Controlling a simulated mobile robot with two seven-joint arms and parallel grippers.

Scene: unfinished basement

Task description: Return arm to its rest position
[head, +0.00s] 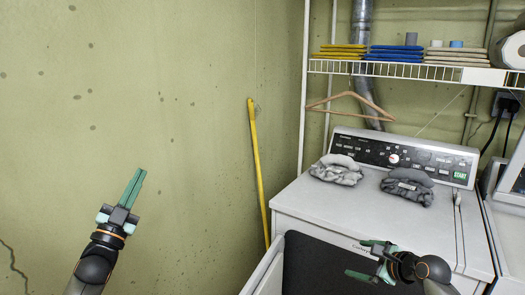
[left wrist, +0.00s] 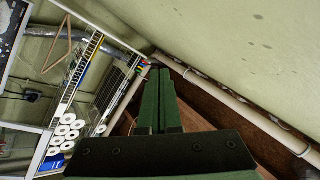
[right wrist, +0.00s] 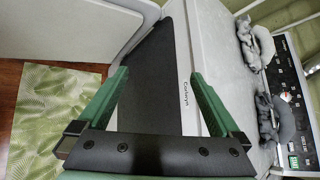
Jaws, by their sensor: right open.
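My left gripper (head: 136,180) is raised in front of the bare green wall at the left of the head view. Its green fingers lie together with nothing between them, and the left wrist view shows them (left wrist: 158,85) side by side. My right gripper (head: 362,259) is low at the front of the white dryer (head: 330,206), over its dark door area. Its fingers are spread apart and empty, as the right wrist view (right wrist: 165,95) also shows. I cannot tell whether it touches the dryer.
Two grey bundles (head: 337,169) (head: 408,186) sit on the dryer top. A yellow pole (head: 258,170) leans on the wall. A wire shelf (head: 405,70) with folded cloths and a hanger (head: 350,107) is above. A leaf-pattern rug (right wrist: 55,115) lies on the floor.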

